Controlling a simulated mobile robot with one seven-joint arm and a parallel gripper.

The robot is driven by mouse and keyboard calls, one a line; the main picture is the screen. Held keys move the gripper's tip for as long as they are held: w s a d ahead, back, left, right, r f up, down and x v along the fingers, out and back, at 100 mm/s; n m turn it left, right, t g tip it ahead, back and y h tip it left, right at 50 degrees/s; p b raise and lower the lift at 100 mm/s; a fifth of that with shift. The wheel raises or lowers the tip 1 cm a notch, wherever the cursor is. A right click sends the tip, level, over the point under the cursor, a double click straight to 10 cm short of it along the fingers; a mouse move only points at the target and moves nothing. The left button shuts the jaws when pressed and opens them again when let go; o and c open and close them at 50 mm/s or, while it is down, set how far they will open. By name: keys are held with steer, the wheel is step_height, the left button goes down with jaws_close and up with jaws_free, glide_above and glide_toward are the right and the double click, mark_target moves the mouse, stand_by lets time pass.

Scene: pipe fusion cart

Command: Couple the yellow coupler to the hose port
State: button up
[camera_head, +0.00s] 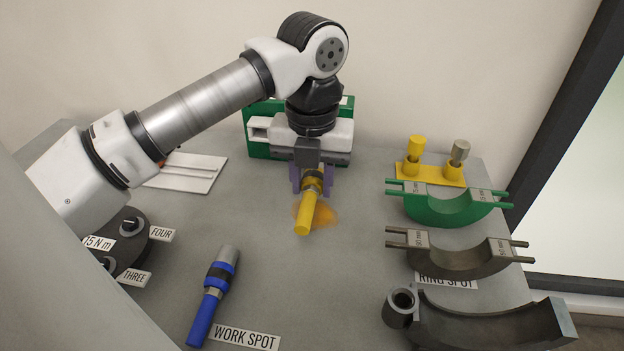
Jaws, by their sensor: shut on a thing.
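My gripper (312,186), with purple fingers, points down at the middle of the table, in front of the green unit at the back. It is shut on the yellow coupler (305,214), a yellow cylinder with a dark and brassy collar between the fingers. The coupler's yellow end slants toward the camera, over an orange patch (327,215); I cannot tell whether it touches the table. No part is clearly identifiable as the hose port. A yellow block (440,174) at the back right carries two upright fittings, one yellow (416,147) and one grey-topped (459,151).
A blue tool (206,310) lies front left by the WORK SPOT label (245,337). A green half-ring (447,208), dark half-ring (455,262) and larger dark piece (490,328) line the right. A green unit (259,112) and pale plate (186,172) are behind. The centre front is clear.

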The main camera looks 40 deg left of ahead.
steer(key=shift+w+a, duration=0.4)
steer(key=shift+w, duration=0.45)
steer(key=shift+w+a, duration=0.4)
steer(key=shift+w, duration=0.45)
steer(key=shift+w+a, duration=0.4)
steer(key=shift+w, duration=0.45)
steer(key=shift+w+a+p, duration=0.15)
steer(key=shift+w+a, duration=0.15)
steer(key=shift+w, duration=0.35)
steer(key=shift+w+a+p, duration=0.1)
steer(key=shift+w+a, duration=0.2)
steer(key=shift+w, duration=0.3)
steer(key=shift+w+a+p, duration=0.15)
steer(key=shift+w+a, duration=0.15)
steer(key=shift+w, duration=0.35)
steer(key=o, duration=1.2)
step_height(320, 180, up, 14)
steer(key=p, duration=0.9)
steer(key=shift+f, duration=0.1)
steer(key=shift+s+f, duration=0.1)
